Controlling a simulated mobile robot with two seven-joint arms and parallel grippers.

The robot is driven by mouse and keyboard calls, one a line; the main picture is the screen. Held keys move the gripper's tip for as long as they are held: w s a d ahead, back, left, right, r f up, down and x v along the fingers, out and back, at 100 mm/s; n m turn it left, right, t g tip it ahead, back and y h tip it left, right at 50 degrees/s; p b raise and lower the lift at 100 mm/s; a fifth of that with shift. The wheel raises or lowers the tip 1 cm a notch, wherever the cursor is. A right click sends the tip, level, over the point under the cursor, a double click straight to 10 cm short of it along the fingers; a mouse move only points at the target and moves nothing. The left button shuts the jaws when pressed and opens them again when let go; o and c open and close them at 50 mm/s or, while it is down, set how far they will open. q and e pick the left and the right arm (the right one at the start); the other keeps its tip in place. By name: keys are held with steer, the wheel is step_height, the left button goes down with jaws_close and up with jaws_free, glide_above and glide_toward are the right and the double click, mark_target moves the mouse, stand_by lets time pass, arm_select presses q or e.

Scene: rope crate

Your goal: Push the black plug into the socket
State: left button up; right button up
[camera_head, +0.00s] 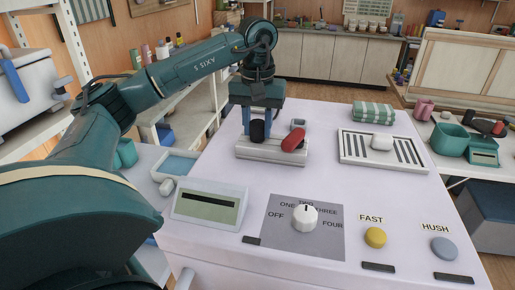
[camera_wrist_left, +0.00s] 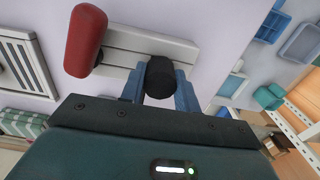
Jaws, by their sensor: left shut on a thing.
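The black plug (camera_head: 257,132) is between the fingers of my left gripper (camera_head: 257,122), which points down over the pale socket block (camera_head: 272,154) on the white worktop. The gripper is shut on the plug. The plug is at the block's left part; how deep it sits is hidden. In the left wrist view the black plug (camera_wrist_left: 160,77) shows end-on between the blue fingers of the gripper (camera_wrist_left: 160,92), against the pale socket block (camera_wrist_left: 150,44). A red rounded piece (camera_head: 294,139) is on the block's right part, and also shows in the wrist view (camera_wrist_left: 87,40). My right gripper is not in view.
In front are a display box (camera_head: 209,205), a dial (camera_head: 305,217), a yellow button (camera_head: 375,237) and a grey-blue button (camera_head: 444,248). A slotted panel (camera_head: 383,150) and a striped green cloth (camera_head: 373,112) are at the right. A blue tray (camera_head: 178,165) lies left.

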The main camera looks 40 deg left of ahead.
mark_target(258, 122)
arm_select(q)
steer(key=shift+f, duration=0.35)
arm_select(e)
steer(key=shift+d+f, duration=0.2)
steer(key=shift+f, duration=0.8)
arm_select(q)
steer(key=o, duration=1.2)
steer(key=shift+r, duration=0.4)
step_height(258, 122, up, 13)
steer(key=p, duration=0.4)
steer(key=shift+f+p, duration=0.15)
steer(key=shift+p, duration=0.25)
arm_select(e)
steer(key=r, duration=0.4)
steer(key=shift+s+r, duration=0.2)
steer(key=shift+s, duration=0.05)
